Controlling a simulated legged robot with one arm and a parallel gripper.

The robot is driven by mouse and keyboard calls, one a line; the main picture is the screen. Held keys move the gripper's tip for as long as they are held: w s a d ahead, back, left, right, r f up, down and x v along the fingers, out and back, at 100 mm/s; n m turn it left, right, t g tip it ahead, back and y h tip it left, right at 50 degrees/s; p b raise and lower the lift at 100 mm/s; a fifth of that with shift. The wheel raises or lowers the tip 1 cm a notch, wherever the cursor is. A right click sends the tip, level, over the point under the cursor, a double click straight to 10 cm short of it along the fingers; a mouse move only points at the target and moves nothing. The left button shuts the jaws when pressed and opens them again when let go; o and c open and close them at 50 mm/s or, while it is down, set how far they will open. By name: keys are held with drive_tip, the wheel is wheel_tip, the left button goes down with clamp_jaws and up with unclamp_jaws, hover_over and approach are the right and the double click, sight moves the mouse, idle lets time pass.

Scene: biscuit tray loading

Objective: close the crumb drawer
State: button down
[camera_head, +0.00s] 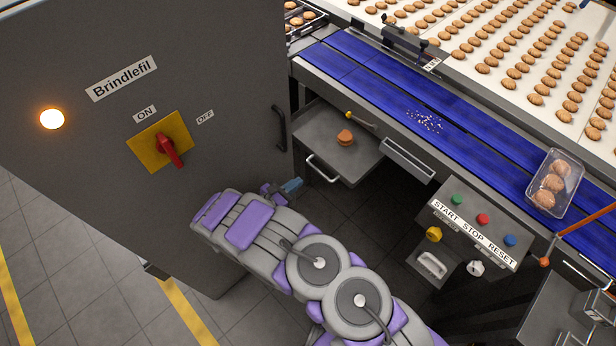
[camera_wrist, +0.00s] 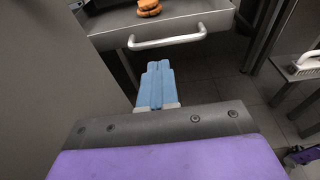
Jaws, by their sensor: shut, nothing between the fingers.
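The crumb drawer (camera_head: 318,130) is a grey drawer under the blue conveyor, and it stands pulled out. Its pale bar handle (camera_head: 322,168) is on the front face and also shows in the wrist view (camera_wrist: 167,42). My gripper (camera_head: 298,184) is shut and empty. Its blue fingers (camera_wrist: 158,66) are just short of the drawer front, below the handle in the wrist view. I cannot tell whether they touch it.
A grey cabinet (camera_head: 230,90) with a red and yellow switch stands close on the left. A yellow-ended tool (camera_head: 361,121) is at the drawer's back. A button panel (camera_head: 475,224) and a pale-handled brush (camera_head: 432,264) are to the right. Tiled floor is clear below the drawer.

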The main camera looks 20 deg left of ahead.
drive_tip(key=b+x, duration=0.1)
drive_tip(key=x, duration=0.5)
drive_tip(key=shift+d, duration=0.2)
drive_tip(key=shift+w+r, duration=0.15)
